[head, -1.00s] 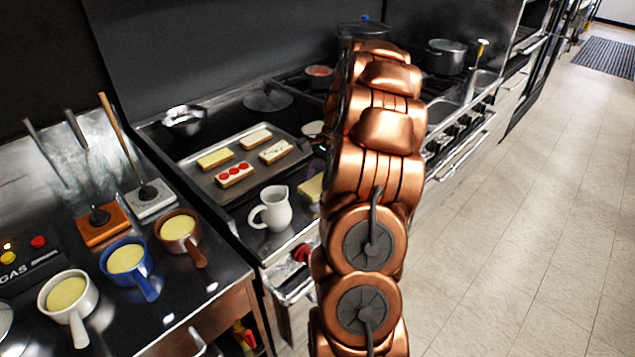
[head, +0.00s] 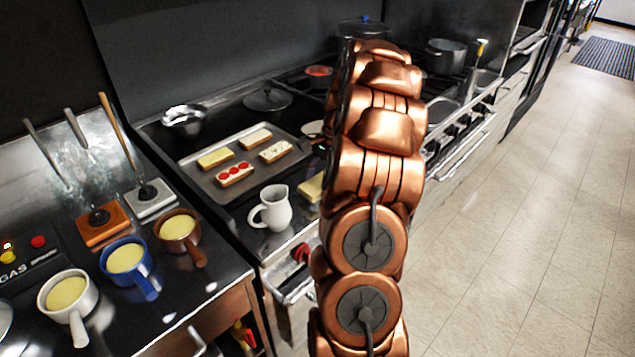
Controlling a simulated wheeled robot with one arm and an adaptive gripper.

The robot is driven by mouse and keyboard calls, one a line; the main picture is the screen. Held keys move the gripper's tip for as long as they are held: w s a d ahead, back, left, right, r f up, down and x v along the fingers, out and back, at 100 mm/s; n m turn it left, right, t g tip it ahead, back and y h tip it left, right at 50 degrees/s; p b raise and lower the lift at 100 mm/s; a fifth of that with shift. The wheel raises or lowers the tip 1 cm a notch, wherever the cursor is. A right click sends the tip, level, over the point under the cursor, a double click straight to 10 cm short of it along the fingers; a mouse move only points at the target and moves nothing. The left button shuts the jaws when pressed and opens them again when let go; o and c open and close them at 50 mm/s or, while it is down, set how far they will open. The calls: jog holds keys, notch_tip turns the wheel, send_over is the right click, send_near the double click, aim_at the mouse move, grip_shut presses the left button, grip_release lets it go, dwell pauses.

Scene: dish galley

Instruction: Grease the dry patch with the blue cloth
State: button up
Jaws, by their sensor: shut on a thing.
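My gripper is not in view; my copper-coloured arm rises through the middle of the head view and hides what lies behind it. I see no blue cloth. The dark griddle (head: 225,228) lies left of my arm, and I cannot make out a dry patch on its visible part. A metal tray (head: 212,190) on it holds several topped slices, one with red rounds (head: 235,174). A white jug (head: 270,208) stands in front of the tray. A yellowish block (head: 312,188) sits beside the jug, partly hidden by my arm.
A white pot (head: 68,293), a blue pot (head: 126,258) and a brown pot (head: 179,229) with pale yellow contents stand on the left counter. A metal bowl (head: 184,117) and a dark lid (head: 267,98) lie at the griddle's back. The floor at right (head: 530,190) is clear.

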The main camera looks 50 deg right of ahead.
aim_at(318, 184)
jog(key=shift+f, duration=0.1)
jog(key=shift+r+p, duration=1)
jog(key=shift+r, duration=2.55)
